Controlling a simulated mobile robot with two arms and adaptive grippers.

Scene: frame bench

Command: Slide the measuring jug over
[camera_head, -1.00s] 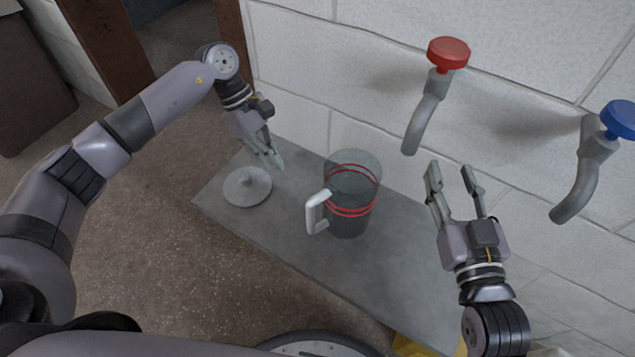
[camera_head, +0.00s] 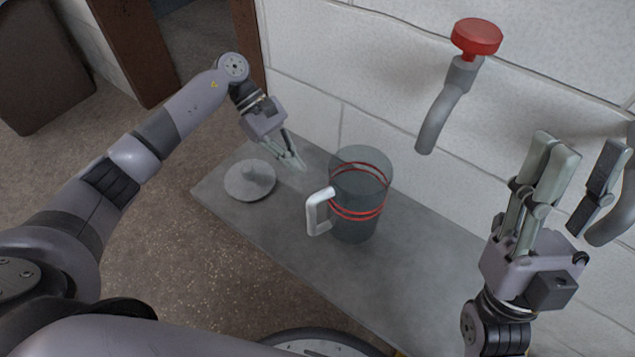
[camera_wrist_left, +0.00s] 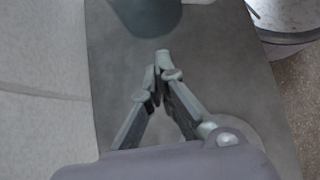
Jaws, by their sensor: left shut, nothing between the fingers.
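The measuring jug (camera_head: 357,195) is clear dark grey with red bands and a white handle on its left side. It stands upright on the grey bench (camera_head: 270,225). In the left wrist view its lower part (camera_wrist_left: 146,15) shows at the top edge. My left gripper (camera_head: 299,166) is shut and empty, low over the bench to the left of the jug, with a small gap between them. Its closed fingertips (camera_wrist_left: 160,72) point towards the jug in the wrist view. My right gripper (camera_head: 577,168) is open and empty, raised at the right, away from the jug.
A grey round disc with a knob (camera_head: 250,181) lies on the bench left of the jug, beside my left gripper. A red-handled tap (camera_head: 443,105) juts from the white block wall above. Another spout (camera_head: 612,225) is at the right edge. Bench right of the jug is clear.

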